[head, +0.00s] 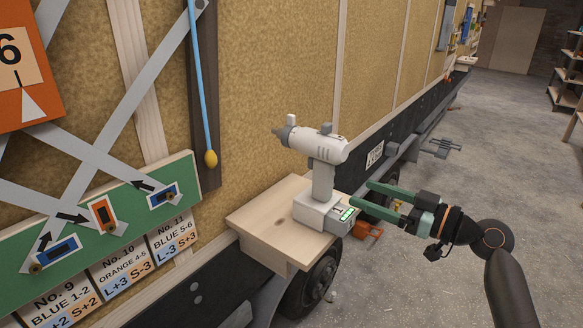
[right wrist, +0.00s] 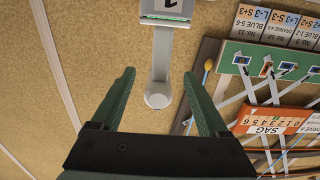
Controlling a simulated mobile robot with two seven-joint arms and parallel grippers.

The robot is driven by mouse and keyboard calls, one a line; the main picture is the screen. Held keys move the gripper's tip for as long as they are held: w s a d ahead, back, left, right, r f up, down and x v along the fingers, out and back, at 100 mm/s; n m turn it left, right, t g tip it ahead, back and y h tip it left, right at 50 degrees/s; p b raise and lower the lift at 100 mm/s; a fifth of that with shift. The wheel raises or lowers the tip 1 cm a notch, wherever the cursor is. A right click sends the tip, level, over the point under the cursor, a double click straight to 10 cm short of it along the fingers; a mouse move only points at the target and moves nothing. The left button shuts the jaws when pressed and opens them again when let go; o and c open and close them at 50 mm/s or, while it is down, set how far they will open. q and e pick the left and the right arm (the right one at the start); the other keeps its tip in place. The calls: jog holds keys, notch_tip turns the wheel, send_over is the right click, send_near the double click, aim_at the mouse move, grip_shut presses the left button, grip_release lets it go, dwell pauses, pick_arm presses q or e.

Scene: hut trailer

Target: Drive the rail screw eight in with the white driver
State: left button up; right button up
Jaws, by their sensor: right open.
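The white driver (head: 318,150) stands upright on a wooden shelf (head: 262,222), its grey nose pointing left and a green-lit display on its base. My right gripper (head: 368,199) is open and empty, just right of the driver at the height of its lower handle. In the right wrist view the driver's handle (right wrist: 162,55) shows upside down beyond and between the two open fingers; I cannot tell the gap. A green rail board (head: 100,215) at left carries several brown screw heads, one being (head: 170,195). Labels No. 9, No. 10 and No. 11 show; no screw marked eight is readable. My left gripper is out of view.
A blue rod with a yellow tip (head: 211,158) hangs above the shelf. An orange sign (head: 25,60) and grey crossed braces are at left. A trailer wheel (head: 310,285) sits under the shelf. Open concrete floor (head: 430,200) lies to the right.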

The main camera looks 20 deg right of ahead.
aim_at(318, 171)
jog(key=x, duration=0.2)
jog(key=p+x, duration=0.1)
jog(key=x, duration=0.1)
jog(key=r+p+x, duration=0.1)
jog(key=x, duration=0.1)
jog(key=shift+w+a, duration=0.3)
jog(key=p+x, duration=0.2)
jog(key=x, duration=0.3)
jog(key=shift+r, duration=0.2)
jog(key=shift+w+a+f, duration=0.1)
jog(key=shift+w+a, duration=0.1)
jog(key=shift+w, duration=0.1)
grip_shut()
dwell(0.5)
